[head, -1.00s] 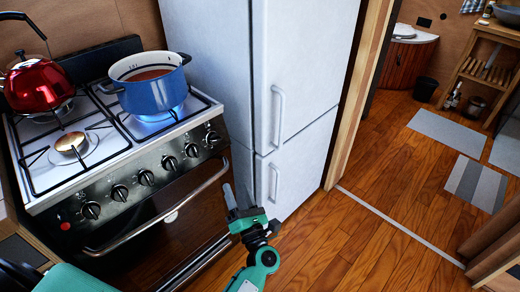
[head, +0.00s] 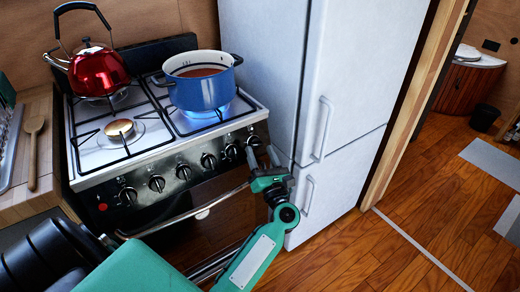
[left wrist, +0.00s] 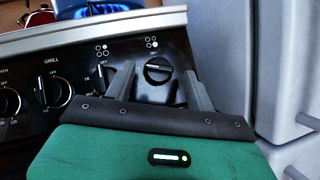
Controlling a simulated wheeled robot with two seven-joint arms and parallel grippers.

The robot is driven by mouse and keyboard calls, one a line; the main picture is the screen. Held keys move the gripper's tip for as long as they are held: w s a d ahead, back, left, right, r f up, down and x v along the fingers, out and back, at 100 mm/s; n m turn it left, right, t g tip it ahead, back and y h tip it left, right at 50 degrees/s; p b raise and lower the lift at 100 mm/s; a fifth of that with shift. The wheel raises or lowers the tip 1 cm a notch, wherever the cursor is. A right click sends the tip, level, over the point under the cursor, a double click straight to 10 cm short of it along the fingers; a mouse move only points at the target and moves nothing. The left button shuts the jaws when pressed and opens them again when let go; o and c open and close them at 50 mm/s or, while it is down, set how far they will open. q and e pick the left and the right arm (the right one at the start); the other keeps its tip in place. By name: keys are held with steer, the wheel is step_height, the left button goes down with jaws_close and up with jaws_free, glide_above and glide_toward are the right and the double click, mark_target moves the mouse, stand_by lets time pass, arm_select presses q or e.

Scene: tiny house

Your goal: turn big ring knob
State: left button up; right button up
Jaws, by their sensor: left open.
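The stove's front panel carries a row of black knobs. The rightmost knob (head: 253,141) is beside my left gripper (head: 262,156) in the head view. In the left wrist view this knob (left wrist: 158,70) shows between the two fingers of my left gripper (left wrist: 157,76), its grip bar lying nearly crosswise. The fingers are apart; contact with the knob cannot be made out. The neighbouring knob (left wrist: 103,78) is partly hidden behind the left finger. Small ring symbols sit above both knobs. Which knob serves the big ring is not clear. My right gripper is not in view.
A blue pot (head: 202,90) stands over a blue flame at the stove's right side. A red kettle (head: 98,73) stands at the back left. The white fridge (head: 270,60) rises close to the right of my gripper. Wooden floor (head: 345,255) is clear at the right.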

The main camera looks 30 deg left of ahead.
arm_select(q)
steer(key=shift+x, duration=0.8)
